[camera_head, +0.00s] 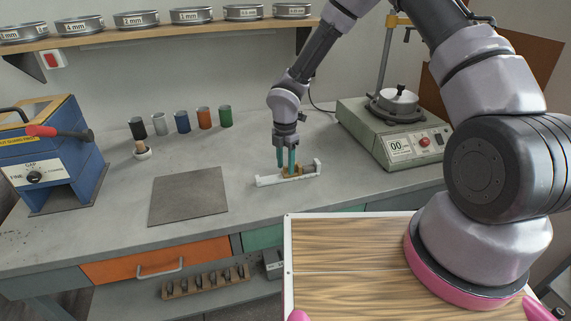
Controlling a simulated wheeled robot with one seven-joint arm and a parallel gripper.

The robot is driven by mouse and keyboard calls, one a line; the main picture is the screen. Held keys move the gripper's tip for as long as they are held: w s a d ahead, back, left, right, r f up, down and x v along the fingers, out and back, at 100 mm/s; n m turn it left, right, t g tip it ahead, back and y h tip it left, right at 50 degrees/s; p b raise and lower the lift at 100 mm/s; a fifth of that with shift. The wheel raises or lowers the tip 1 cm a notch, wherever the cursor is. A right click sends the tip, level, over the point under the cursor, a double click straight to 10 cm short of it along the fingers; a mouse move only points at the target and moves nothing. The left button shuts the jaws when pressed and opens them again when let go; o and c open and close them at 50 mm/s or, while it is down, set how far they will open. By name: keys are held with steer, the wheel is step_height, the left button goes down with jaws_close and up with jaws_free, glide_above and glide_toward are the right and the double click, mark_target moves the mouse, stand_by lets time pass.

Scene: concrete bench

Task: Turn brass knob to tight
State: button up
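The brass piece (297,169), which looks like the knob, sits at the middle of a low white fixture (268,181) on the concrete bench. The fixture has a raised end at its right. My gripper (286,168) points straight down over the fixture, with its two teal fingers a little apart. The fingertips are down at the brass piece and partly cover it. I cannot tell whether they touch or grip it. No tight mark is readable at this size.
A blue machine (62,150) with a red-handled lever and a black dial stands at left. A dark square plate (188,196) lies on the bench. Several coloured cups (182,122) stand behind it. A green-grey shaker (392,135) stands right of the fixture. Sieves (136,19) line the shelf above.

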jaws_close()
steer(key=m, duration=0.4)
steer(key=shift+m, duration=1.7)
steer(key=shift+o, duration=1.2)
jaws_free()
